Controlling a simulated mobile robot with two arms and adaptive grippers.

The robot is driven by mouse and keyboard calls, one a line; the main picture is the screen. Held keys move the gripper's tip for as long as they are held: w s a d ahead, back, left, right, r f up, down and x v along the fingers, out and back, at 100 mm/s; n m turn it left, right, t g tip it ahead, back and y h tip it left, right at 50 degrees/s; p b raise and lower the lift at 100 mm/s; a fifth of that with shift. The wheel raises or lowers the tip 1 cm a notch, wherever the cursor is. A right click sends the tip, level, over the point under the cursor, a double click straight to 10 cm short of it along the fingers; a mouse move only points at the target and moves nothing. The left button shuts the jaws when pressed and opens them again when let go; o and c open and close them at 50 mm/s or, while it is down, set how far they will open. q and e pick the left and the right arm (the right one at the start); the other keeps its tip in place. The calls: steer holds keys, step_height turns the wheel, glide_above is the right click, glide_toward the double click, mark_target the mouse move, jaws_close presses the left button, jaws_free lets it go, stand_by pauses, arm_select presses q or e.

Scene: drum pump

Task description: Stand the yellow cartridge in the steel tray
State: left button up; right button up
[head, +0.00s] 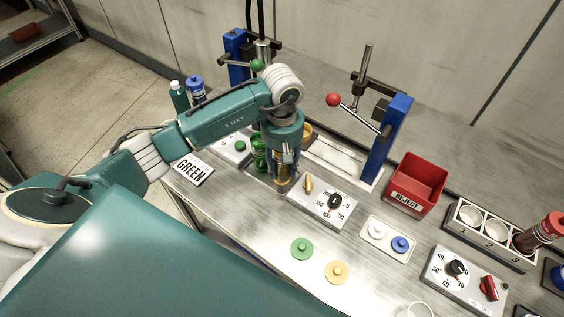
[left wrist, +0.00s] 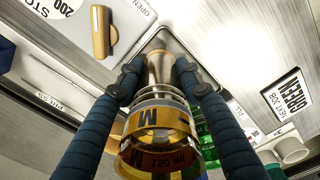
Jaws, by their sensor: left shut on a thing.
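My left gripper (head: 284,160) is shut on the yellow cartridge (head: 283,184), low over the bench behind the dial box. In the left wrist view the gripper (left wrist: 157,75) has a finger on each side of the cartridge's narrow metal neck. The cartridge's amber body (left wrist: 160,150) bears an "M" band and a volume mark. The steel tray (head: 256,179) lies under and left of the gripper, partly hidden by it. A green cartridge (head: 259,160) stands at the tray beside the yellow one. I cannot tell whether the yellow cartridge touches the tray floor. My right gripper is out of view.
The dial box (head: 322,208) with a yellow knob is close on the right. A "GREEN" sign (head: 192,170) lies left. Blue presses (head: 388,140), a red reject bin (head: 416,184) and a cap tray (head: 386,252) stand around. Green (head: 301,248) and yellow (head: 337,272) discs lie in front.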

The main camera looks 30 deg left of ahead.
arm_select(q)
steer(key=o, duration=1.1)
steer(key=shift+o, duration=1)
steer(key=shift+r, duration=0.2)
step_height(320, 180, up, 11)
steer(key=b, duration=0.3)
steer(key=shift+w+f, duration=0.1)
steer(key=shift+f, duration=0.05)
steer(key=shift+r, duration=0.55)
